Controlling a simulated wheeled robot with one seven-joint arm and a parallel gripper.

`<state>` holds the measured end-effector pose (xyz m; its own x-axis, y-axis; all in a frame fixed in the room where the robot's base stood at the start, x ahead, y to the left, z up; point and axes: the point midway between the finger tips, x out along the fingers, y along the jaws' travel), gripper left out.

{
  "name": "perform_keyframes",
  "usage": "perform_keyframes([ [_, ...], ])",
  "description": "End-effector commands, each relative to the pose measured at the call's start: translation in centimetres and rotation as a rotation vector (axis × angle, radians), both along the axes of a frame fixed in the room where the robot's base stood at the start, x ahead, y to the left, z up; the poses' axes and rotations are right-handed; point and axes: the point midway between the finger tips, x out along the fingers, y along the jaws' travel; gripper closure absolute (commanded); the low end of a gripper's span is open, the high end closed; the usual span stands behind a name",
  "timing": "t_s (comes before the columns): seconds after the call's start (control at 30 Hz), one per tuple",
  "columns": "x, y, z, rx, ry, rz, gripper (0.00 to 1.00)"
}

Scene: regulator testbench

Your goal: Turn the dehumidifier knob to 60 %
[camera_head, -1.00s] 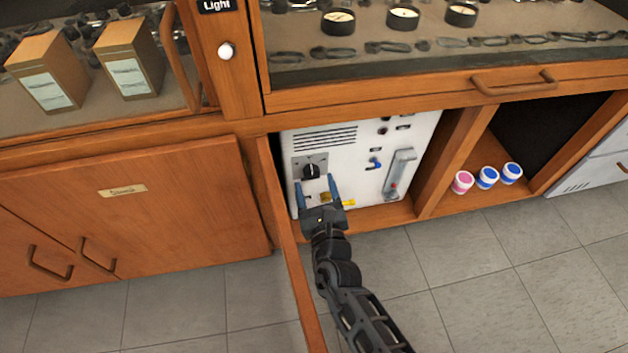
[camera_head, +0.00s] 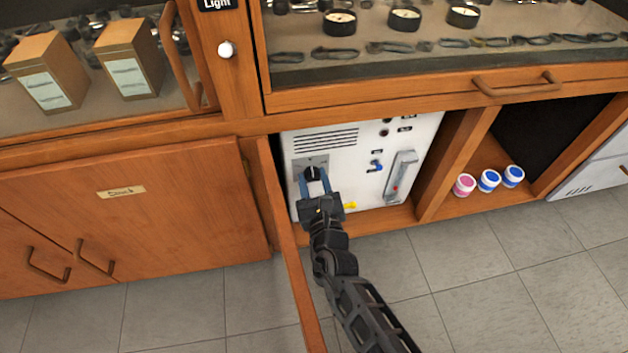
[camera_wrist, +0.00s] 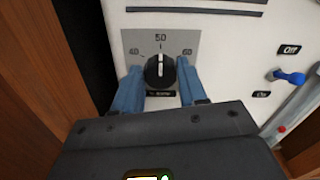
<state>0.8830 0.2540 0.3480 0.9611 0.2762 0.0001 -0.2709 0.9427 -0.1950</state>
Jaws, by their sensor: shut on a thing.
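The dehumidifier (camera_head: 345,140) is a white panel inside the open cabinet bay. Its black knob (camera_head: 312,174) sits on a grey plate at the panel's left. In the wrist view the knob (camera_wrist: 160,70) has a white pointer line aimed straight up at 50, with 40 at its left and 60 at its right on the dial plate (camera_wrist: 136,42). My gripper (camera_wrist: 160,80) has its two blue fingers on either side of the knob, shut on it. In the head view my gripper (camera_head: 314,182) reaches the knob from below.
An open wooden door (camera_head: 290,250) stands just left of my arm. A blue valve (camera_head: 375,166) and a flow gauge (camera_head: 401,175) are right of the knob. A wooden divider (camera_head: 457,163) and several small jars (camera_head: 489,180) are farther right.

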Motion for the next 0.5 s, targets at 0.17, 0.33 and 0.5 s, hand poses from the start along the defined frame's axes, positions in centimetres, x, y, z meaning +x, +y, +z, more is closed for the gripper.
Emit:
perform_keyframes([
  [0.17,-0.02,0.01,-0.02,0.000,0.000,0.000,0.89],
  [0.33,-0.02,0.00,-0.02,0.012,0.003,0.000,0.89],
  [0.5,-0.01,-0.05,-0.03,0.061,0.019,0.000,0.89],
])
